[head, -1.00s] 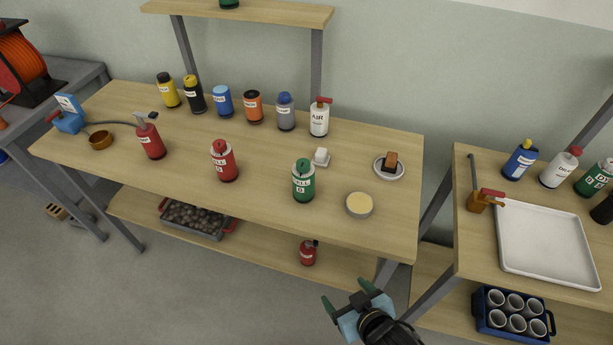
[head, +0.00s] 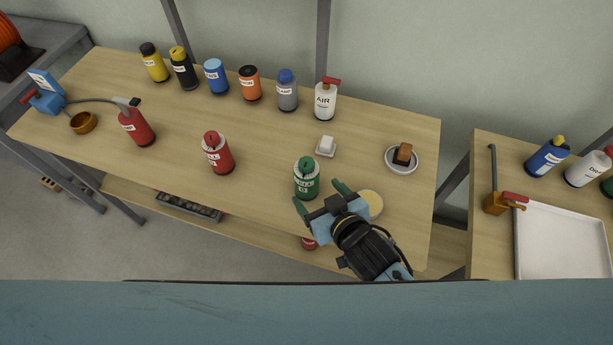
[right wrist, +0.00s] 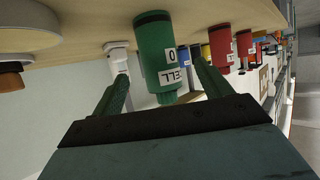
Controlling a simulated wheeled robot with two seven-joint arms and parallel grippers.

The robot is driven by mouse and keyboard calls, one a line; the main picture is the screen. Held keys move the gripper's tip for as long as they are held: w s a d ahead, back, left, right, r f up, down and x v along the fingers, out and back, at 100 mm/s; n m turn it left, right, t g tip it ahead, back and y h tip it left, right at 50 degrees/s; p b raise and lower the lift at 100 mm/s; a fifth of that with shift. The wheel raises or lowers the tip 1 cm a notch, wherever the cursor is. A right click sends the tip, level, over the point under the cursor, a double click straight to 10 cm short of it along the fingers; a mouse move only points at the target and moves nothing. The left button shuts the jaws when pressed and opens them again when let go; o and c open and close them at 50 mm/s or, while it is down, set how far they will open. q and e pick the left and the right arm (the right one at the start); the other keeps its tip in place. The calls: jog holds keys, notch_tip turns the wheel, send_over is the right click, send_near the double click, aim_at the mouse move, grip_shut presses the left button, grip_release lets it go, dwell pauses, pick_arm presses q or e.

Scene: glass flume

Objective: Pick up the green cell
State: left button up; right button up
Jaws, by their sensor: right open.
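The green cell (head: 306,180) is a green cylinder with white labels, standing upright near the front edge of the wooden bench (head: 270,150). My right gripper (head: 320,191) is open and empty just in front of it, with its two green fingertips pointing toward the cell. In the right wrist view the green cell (right wrist: 160,55) stands ahead, between the lines of the two open fingers (right wrist: 158,85). I cannot tell whether the fingertips have passed its sides. My left gripper is not in view.
A pale yellow disc (head: 371,203) lies right beside my right gripper. A red cell (head: 217,153) stands to the left. A small white block (head: 326,146) and a dish with a brown block (head: 402,158) are behind. Several bottles line the back. A blue-grey bar (head: 300,312) crosses the foreground.

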aim_at(312, 187)
jog(key=shift+x, duration=0.75)
jog(key=shift+w+a+f, duration=0.1)
jog(key=shift+w+f, duration=0.05)
jog(key=shift+w, duration=0.15)
jog(key=shift+x, duration=2.3)
jog(key=shift+w+f+b, duration=0.15)
jog(key=shift+f+b, duration=0.15)
jog(key=shift+a, duration=0.1)
jog(key=c, duration=1.1)
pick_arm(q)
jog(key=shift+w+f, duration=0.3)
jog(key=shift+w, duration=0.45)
pick_arm(e)
jog(key=shift+c, duration=0.2)
jog(key=shift+r, duration=0.1)
